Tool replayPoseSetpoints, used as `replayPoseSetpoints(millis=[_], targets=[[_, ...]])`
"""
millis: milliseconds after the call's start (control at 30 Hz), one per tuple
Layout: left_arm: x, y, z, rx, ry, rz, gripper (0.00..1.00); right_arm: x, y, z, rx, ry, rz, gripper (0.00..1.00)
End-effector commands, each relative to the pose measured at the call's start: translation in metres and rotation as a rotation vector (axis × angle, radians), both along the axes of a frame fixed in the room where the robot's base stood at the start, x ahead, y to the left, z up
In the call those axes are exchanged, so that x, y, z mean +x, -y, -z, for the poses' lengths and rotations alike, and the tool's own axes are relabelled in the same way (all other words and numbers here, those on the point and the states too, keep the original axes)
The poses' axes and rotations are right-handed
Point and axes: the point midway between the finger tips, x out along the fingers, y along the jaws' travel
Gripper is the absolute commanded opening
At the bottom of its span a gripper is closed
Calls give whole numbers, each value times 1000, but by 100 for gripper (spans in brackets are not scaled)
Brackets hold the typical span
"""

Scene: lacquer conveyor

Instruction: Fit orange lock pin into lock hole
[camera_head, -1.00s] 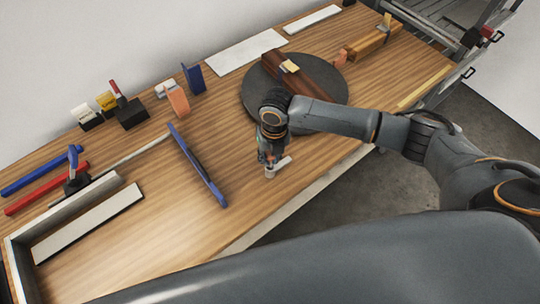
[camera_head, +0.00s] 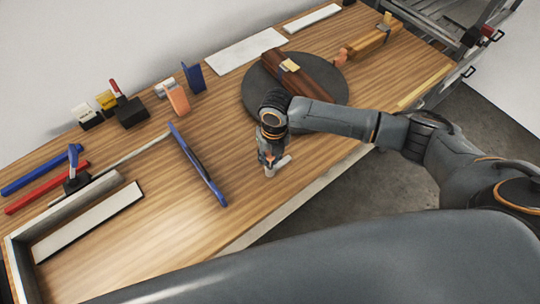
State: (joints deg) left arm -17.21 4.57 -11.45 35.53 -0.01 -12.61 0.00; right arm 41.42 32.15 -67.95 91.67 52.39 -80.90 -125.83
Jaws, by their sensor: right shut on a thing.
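My right gripper (camera_head: 270,162) points down over the front part of the wooden table, left of the round dark plate. It is shut on a small piece, mostly hidden by the fingers. A spot of orange-pink shows between them, beside pale grey parts, but it is too small to tell its shape. I cannot tell for sure whether this is the orange lock pin. The lock hole cannot be made out. My left gripper is out of view.
A round dark plate (camera_head: 330,93) carries a brown wooden block (camera_head: 305,76). A blue bar (camera_head: 197,165) lies left of my right gripper. An orange piece (camera_head: 178,98), small blocks and a grey corner frame (camera_head: 65,209) are further left. The front centre of the table (camera_head: 160,235) is bare.

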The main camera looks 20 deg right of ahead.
Motion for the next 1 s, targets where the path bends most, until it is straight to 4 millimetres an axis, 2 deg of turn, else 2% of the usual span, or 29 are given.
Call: replayPoseSetpoints(millis=[900, 933, 1000], targets=[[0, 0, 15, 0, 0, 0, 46, 0, 0, 24, 0, -1, 0, 0], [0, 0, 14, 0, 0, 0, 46, 0, 0, 23, 0, 0, 0, 30], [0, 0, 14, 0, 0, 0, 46, 0, 0, 23, 0, 0, 0, 44]])
